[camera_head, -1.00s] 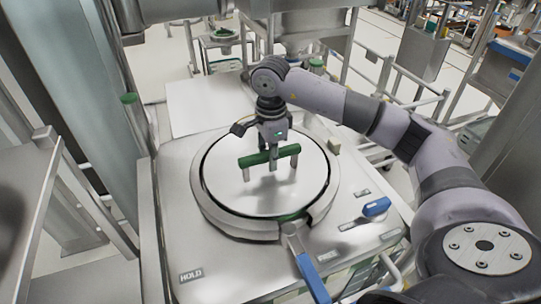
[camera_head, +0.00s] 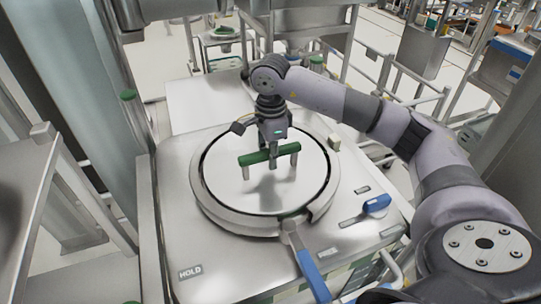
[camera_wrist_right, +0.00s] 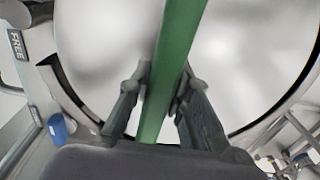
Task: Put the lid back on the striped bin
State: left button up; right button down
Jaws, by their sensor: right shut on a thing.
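The lid (camera_head: 225,185) is a round, shiny metal disc with a green bar handle (camera_head: 250,158) on short metal posts. It lies over the round opening inside a thick metal ring (camera_head: 235,224); I cannot tell whether it is fully seated. My right gripper (camera_head: 274,156) comes from above and is shut on the middle of the handle. In the right wrist view its fingers (camera_wrist_right: 163,85) close on either side of the green bar (camera_wrist_right: 178,50), above the lid (camera_wrist_right: 100,45). The striped bin's body is mostly hidden beneath the top. My left gripper is not in view.
A blue-handled lever (camera_head: 312,275) stands at the ring's front, and a blue knob (camera_head: 376,203) is to the right. A "HOLD" label (camera_head: 191,271) marks the front left. A small pale block (camera_head: 334,142) sits right of the ring. The metal top (camera_head: 200,95) behind is clear.

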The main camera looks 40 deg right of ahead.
jog(key=shift+w+r, duration=0.1)
dwell(0.3)
jog(key=c, duration=1.4)
grip_release()
jog(key=shift+s+f, duration=0.2)
jog(key=shift+f, duration=0.1)
notch_tip(320, 180, up, 12)
jog(key=shift+r, duration=0.2)
jog(key=shift+f, duration=0.1)
